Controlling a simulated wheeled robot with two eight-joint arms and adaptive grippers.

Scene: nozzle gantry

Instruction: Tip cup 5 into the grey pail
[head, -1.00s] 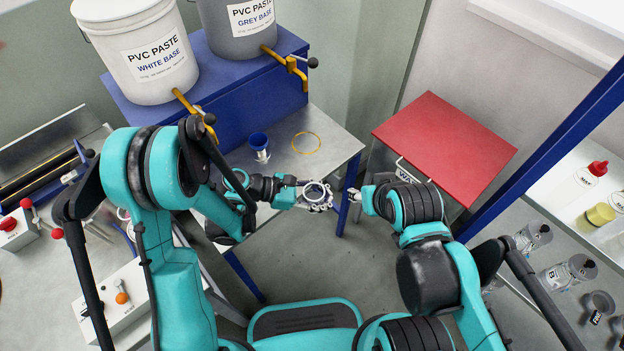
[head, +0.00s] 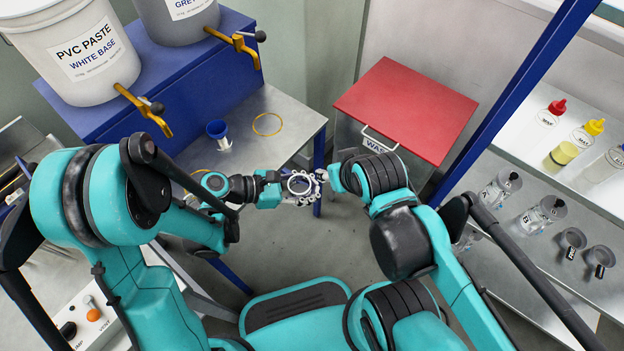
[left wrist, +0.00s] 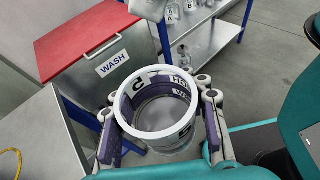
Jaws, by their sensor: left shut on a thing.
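A clear cup with a white rim (left wrist: 158,112) is between the fingers of my left gripper (left wrist: 157,100), which is shut on it. It is held upright, with its mouth facing the camera. The grey pail (head: 178,20), labelled as grey base, stands on the blue stand at the top, partly cut off. My right gripper (head: 324,178) is close beside the cup; its fingers are too small to judge.
A white pail (head: 75,50) stands beside the grey one; both have yellow taps. A red-lidded wash bin (head: 405,108) stands behind; shelves at right hold bottles and cups.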

